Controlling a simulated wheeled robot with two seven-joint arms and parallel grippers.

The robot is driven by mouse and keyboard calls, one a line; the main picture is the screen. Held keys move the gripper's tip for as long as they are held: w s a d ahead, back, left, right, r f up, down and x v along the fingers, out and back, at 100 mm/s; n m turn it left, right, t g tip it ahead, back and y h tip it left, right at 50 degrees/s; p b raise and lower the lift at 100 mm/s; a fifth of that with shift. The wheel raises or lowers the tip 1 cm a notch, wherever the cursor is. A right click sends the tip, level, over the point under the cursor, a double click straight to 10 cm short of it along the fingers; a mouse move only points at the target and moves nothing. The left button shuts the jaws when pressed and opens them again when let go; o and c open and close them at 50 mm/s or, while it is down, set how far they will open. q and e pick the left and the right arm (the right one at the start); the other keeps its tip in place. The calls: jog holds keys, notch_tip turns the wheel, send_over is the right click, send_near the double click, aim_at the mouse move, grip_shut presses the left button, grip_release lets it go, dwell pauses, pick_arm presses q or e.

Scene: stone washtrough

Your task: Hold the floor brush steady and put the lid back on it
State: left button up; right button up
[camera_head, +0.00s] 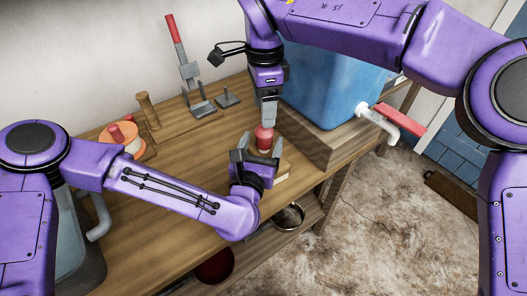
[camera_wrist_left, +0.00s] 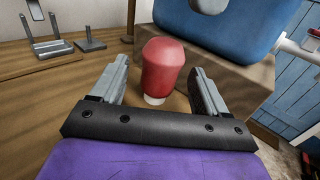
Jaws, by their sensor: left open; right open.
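A red rounded piece with a short whitish base (camera_wrist_left: 162,70) stands upright on the wooden table; it also shows in the head view (camera_head: 265,138). I cannot tell whether it is the lid or part of the floor brush, and nothing in view is clearly a brush. My left gripper (camera_head: 257,156) is open, low over the table, with its fingers pointing at the red piece. In the left wrist view the piece appears between the spread fingers, without clear contact. My right gripper (camera_head: 267,118) points down just above the red piece, open; its fingertips are hard to make out.
A blue tub (camera_head: 335,85) on a wooden block stands behind, with a white tap and red handle (camera_head: 402,119). A red-handled metal stand (camera_head: 188,70), a grey bracket (camera_head: 226,98), a wooden peg (camera_head: 148,110) and an orange spool (camera_head: 120,137) stand to the left. Bowls sit below.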

aim_at(264, 133)
pick_arm(q)
jog(key=shift+w+d, duration=0.15)
jog(key=shift+w, duration=0.35)
jog(key=shift+c, duration=0.2)
grip_shut()
pick_arm(e)
jog(key=m, duration=0.4)
jog(key=shift+m, duration=0.3)
notch_tip(264, 133, down, 8)
pick_arm(q)
jog(key=shift+s, duration=0.1)
pick_arm(e)
jog(key=c, duration=1.1)
jog(key=o, duration=1.2)
